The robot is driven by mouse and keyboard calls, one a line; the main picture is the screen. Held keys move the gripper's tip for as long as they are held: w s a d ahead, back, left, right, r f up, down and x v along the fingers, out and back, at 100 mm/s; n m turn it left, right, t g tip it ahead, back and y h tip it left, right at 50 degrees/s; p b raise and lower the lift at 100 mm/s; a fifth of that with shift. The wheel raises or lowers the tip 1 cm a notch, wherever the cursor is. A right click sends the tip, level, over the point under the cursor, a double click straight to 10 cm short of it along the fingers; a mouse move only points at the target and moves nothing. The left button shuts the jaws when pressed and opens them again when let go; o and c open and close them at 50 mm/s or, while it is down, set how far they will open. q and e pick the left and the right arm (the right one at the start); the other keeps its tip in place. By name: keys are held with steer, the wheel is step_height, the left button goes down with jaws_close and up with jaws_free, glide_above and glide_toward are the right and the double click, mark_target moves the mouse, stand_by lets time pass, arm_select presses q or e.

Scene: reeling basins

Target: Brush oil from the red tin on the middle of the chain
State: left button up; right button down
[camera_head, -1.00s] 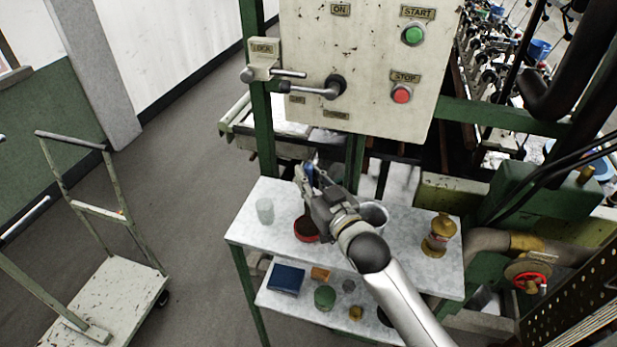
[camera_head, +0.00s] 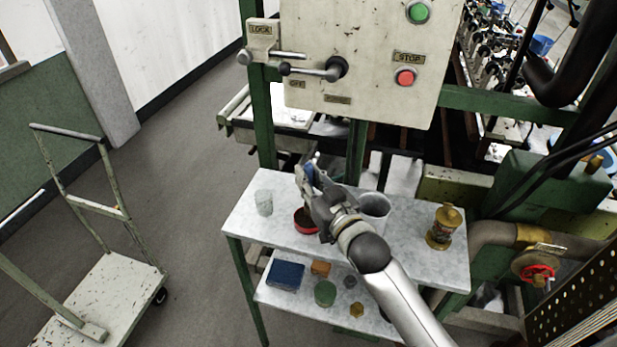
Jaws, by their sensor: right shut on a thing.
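The red tin (camera_head: 301,226) stands open on the grey upper shelf of the stand, with a dark inside. My right gripper (camera_head: 310,178) is above and just behind the tin in the picture, and partly covers it. It is shut on a slim thing with a blue part (camera_head: 309,172), probably the brush. Its bristles cannot be made out, and whether it touches the tin cannot be told. I cannot make out the chain. My left gripper is not in view.
A clear glass (camera_head: 264,203) stands left of the tin, a white cup (camera_head: 374,209) and a brass oiler (camera_head: 443,228) right. The lower shelf holds a blue box (camera_head: 286,275) and small items. The lever panel (camera_head: 365,60) rises behind. A trolley (camera_head: 100,300) stands left.

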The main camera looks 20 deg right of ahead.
mark_target(308, 163)
steer(key=shift+f+b, duration=0.35)
steer(key=shift+f, duration=0.25)
stand_by(0.8)
step_height(308, 163, up, 7)
steer(key=p, duration=0.7)
steer(key=shift+r, duration=0.1)
stand_by(0.6)
